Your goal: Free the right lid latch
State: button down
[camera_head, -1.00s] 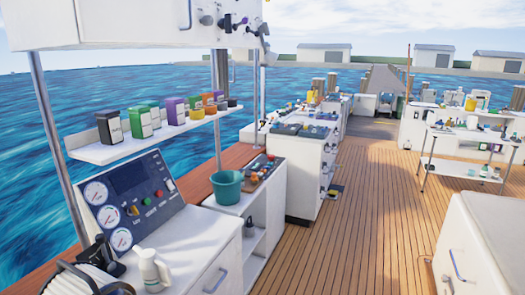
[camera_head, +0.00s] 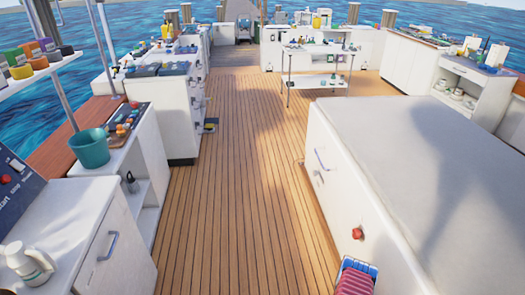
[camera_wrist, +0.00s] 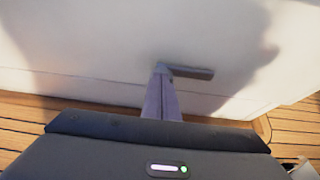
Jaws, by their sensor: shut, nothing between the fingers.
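A large white hatch box (camera_head: 430,160) stands on the deck at the right of the head view. Its near side carries a bluish bar handle (camera_head: 320,159) and a red knob-like part (camera_head: 357,233). In the wrist view a short grey lever (camera_wrist: 192,73) sticks out from a white panel (camera_wrist: 100,45). I cannot tell for certain whether it is the right lid latch. My gripper (camera_wrist: 161,70) is shut and empty, with its tips at the lever's left end. Whether they touch it is unclear. The gripper does not show in the head view.
A red and blue striped object (camera_head: 355,278) stands beside the box at the bottom edge. White cabinets with a teal bucket (camera_head: 89,148) line the left side. The plank deck (camera_head: 225,220) between is clear. A white table (camera_head: 318,80) stands farther back.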

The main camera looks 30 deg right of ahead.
jog(key=a, duration=0.1)
jog(key=w+a, duration=0.1)
jog(key=a, duration=0.1)
jog(key=shift+w, duration=0.15)
